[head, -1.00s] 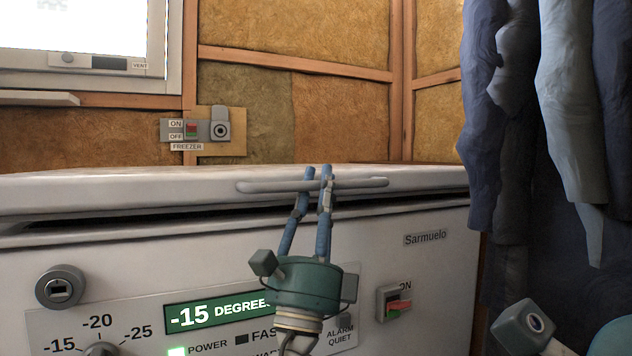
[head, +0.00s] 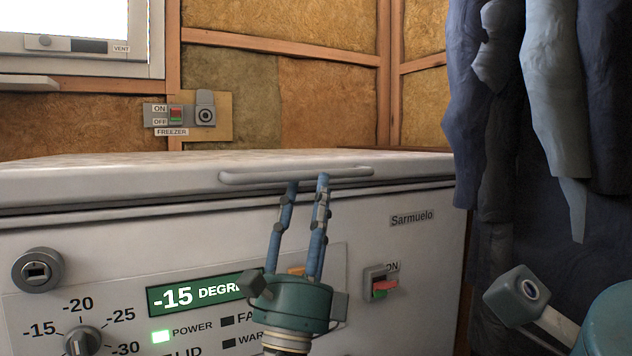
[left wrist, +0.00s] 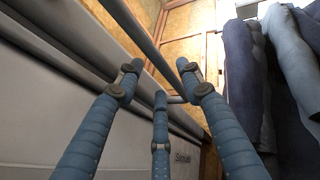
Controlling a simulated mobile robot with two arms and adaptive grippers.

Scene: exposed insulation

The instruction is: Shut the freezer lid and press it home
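The white freezer lid (head: 100,188) lies about level on the freezer body (head: 200,238). Only a thin dark seam shows between them in the head view; I cannot tell whether the lid is fully seated. The lid's long grey bar handle (head: 250,177) runs along its front edge. My left gripper (head: 308,182) has its blue fingers spread, with the tips at the lower edge of the handle. I cannot tell whether they touch it. In the left wrist view the fingers (left wrist: 160,80) are apart with nothing gripped, and the handle (left wrist: 150,45) passes beyond them. My right gripper is out of view.
The freezer front carries a lock (head: 37,270), a dial (head: 82,341), a green display (head: 195,297) and a red-green switch (head: 383,286). Dark coats (head: 500,120) hang at the right. A wall switch (head: 176,115) is behind the freezer.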

